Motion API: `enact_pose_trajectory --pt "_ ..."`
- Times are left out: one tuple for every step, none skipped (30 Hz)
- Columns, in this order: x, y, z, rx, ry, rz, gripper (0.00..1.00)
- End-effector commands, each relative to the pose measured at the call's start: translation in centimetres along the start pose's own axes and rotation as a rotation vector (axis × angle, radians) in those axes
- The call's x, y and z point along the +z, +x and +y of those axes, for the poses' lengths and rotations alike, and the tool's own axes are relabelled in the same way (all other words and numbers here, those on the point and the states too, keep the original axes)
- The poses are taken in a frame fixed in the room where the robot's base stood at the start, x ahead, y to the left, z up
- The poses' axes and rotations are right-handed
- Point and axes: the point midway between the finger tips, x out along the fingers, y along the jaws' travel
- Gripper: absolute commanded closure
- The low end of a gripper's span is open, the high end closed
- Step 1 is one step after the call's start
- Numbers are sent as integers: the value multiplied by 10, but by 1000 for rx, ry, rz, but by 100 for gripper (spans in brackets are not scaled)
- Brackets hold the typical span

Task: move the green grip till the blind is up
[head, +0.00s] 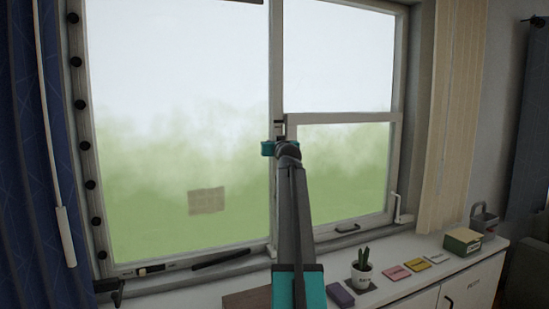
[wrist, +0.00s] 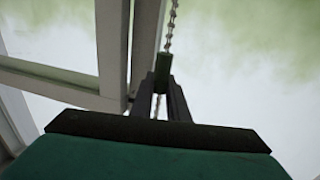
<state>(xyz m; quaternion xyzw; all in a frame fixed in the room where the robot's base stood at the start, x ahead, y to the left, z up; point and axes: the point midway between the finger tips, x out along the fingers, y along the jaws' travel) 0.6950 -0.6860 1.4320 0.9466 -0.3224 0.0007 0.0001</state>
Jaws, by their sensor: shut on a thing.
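The green grip (wrist: 163,66) is a small dark green piece on a beaded chain (wrist: 170,28) in the wrist view. My gripper (wrist: 162,88) is shut on it, with a dark finger on either side. The chain runs up out of view above the grip and shows again between the fingers below. In the head view my arm reaches up to the middle window post, and its end hides the grip. Only a short dark strip (head: 240,1) shows at the top edge; I cannot tell whether it is the blind's lower edge. Both panes are largely uncovered.
The window frame (head: 276,80) stands close to my gripper. A sill cabinet (head: 410,282) below holds a potted plant (head: 362,271), coloured cards (head: 416,264) and a green box (head: 462,241). A white wand (head: 66,236) hangs left; pale slats (head: 455,115) hang right.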

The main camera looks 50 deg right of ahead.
Motion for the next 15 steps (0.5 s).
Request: enact_pose_trajectory --pt "-7 1 0 0 1 1 100" --pt "-9 0 1 0 1 1 100" --pt "-11 0 1 0 1 1 100" --pt "-12 0 1 1 1 1 100" --pt "-13 0 1 1 1 1 100" --pt "-14 0 1 1 1 2 100" --pt "-14 0 1 2 0 2 100" --pt "-15 0 2 2 0 3 100" --pt "-15 0 2 2 0 4 100" --pt "-16 0 2 2 0 4 100" --pt "-16 0 2 3 0 5 100" --pt "-16 0 2 3 0 6 100" --pt "-17 0 2 3 0 7 100" --pt "-17 0 2 3 0 7 100" --pt "-17 0 2 3 1 8 100"
